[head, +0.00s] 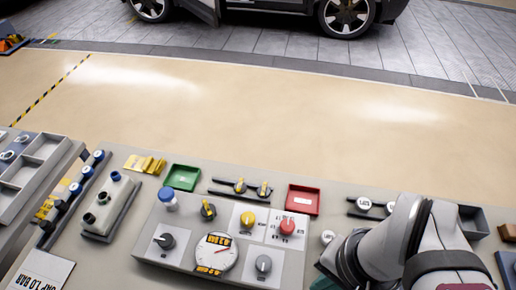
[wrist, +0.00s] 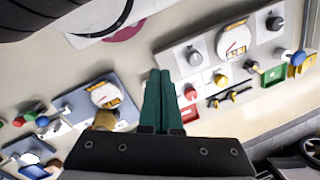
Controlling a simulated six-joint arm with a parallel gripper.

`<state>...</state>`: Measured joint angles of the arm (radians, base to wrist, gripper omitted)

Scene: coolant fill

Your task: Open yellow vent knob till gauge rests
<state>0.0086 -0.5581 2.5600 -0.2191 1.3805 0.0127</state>
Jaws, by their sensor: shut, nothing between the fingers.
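The yellow vent knob (head: 247,218) sits on a white plate on the grey panel (head: 150,252), behind and right of the round white gauge (head: 217,251). The gauge has a thin red needle; its reading is too small to tell. In the wrist view the yellow knob (wrist: 220,79) and gauge (wrist: 234,40) lie right of my gripper (wrist: 160,72). Its green fingers are shut and empty, apart from the knob. In the head view my arm is at the lower right, and the fingertips are not clear.
A red knob (head: 287,227) stands close right of the yellow one. A grey knob (head: 263,263), a black-and-yellow knob (head: 208,210) and a blue-capped post (head: 168,198) share the panel. Green (head: 182,177) and red (head: 303,199) trays stand behind. Another gauge (wrist: 104,95) shows in the wrist view.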

